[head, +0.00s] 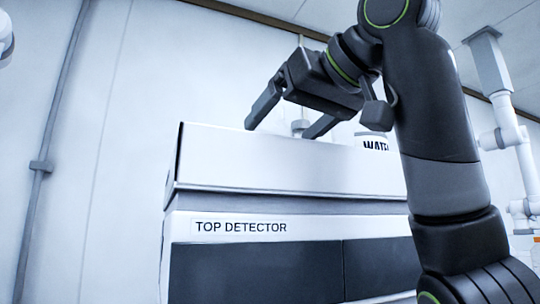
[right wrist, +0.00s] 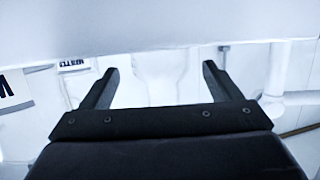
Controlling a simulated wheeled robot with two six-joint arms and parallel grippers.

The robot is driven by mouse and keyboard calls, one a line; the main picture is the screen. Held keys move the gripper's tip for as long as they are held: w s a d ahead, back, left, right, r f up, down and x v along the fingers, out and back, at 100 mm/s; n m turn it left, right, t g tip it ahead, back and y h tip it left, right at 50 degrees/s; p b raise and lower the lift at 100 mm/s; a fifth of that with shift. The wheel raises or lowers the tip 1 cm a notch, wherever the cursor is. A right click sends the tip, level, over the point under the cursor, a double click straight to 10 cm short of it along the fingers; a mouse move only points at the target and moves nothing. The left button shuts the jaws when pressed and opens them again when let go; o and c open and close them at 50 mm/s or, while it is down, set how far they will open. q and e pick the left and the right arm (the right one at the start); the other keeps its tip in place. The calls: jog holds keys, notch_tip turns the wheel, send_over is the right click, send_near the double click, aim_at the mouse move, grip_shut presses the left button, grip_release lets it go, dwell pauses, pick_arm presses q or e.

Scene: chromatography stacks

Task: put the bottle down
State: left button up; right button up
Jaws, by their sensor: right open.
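My right gripper (head: 280,129) is open above the white tray (head: 290,160) on top of the unit marked TOP DETECTOR (head: 240,228). In the right wrist view, the open fingers (right wrist: 161,70) stand to either side of a pale clear bottle (right wrist: 160,68), with gaps visible. The top of this bottle (head: 299,127) shows between the fingers in the head view; the tray's front wall hides its lower part. My left gripper is not in view.
Labels (right wrist: 75,63) show at left in the right wrist view. A grey pipe (head: 55,130) runs up the left wall. White pipework (head: 505,135) is at right.

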pick_arm(q)
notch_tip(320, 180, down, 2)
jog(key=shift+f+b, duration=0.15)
jog(key=shift+b, duration=0.55)
pick_arm(e)
jog(key=v, duration=0.6)
jog(key=shift+a, duration=0.1)
jog(key=shift+w, duration=0.1)
